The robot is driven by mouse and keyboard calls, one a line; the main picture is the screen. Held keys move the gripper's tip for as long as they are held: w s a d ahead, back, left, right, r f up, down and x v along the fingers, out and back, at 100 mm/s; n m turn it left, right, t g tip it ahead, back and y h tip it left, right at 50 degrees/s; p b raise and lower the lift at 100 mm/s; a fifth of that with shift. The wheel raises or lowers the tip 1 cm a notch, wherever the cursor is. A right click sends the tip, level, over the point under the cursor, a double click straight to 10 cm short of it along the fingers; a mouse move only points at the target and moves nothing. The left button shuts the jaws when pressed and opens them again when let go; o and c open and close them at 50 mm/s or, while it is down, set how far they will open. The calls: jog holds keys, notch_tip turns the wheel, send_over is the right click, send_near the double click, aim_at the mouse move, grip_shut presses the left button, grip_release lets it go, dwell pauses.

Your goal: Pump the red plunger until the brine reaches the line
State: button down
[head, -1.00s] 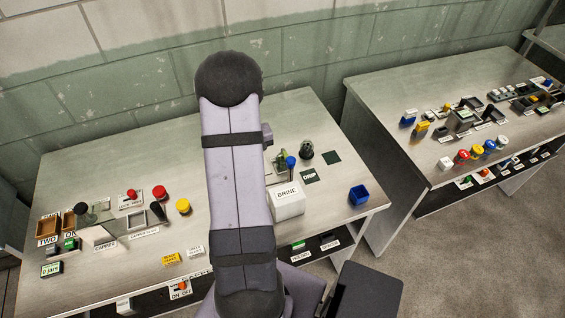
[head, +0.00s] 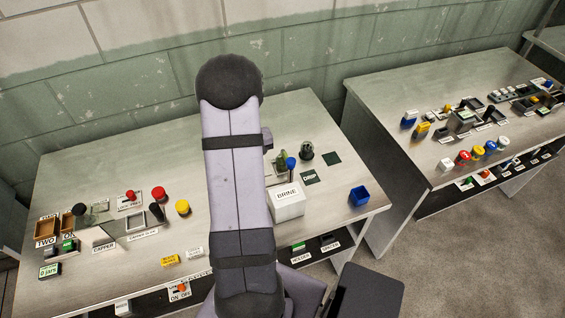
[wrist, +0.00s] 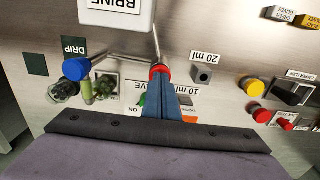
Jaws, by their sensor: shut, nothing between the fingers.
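The white brine box (head: 288,205) stands on the bench right of my arm in the head view. It also shows at the top of the wrist view (wrist: 116,12). The red plunger top (wrist: 159,70) is below it in the wrist view, at the end of a thin metal rod. My gripper (wrist: 160,82) is shut and empty, with its blue fingertips at the red top. They overlap it in the picture; I cannot tell whether they press on it. In the head view my arm hides the plunger and gripper. I cannot make out the brine level or its line.
A blue knob (wrist: 76,69) and green glass parts (wrist: 64,90) are left of the fingers in the wrist view. A grey block (wrist: 204,74) by the "20 ml" label is to the right. A blue bin (head: 359,195) stands near the bench's right edge.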

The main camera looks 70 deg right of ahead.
jog(key=shift+r+p, duration=1.25)
jog(key=shift+r, duration=0.3)
notch_tip(320, 180, up, 5)
jog(key=p, duration=0.4)
dwell(1.0)
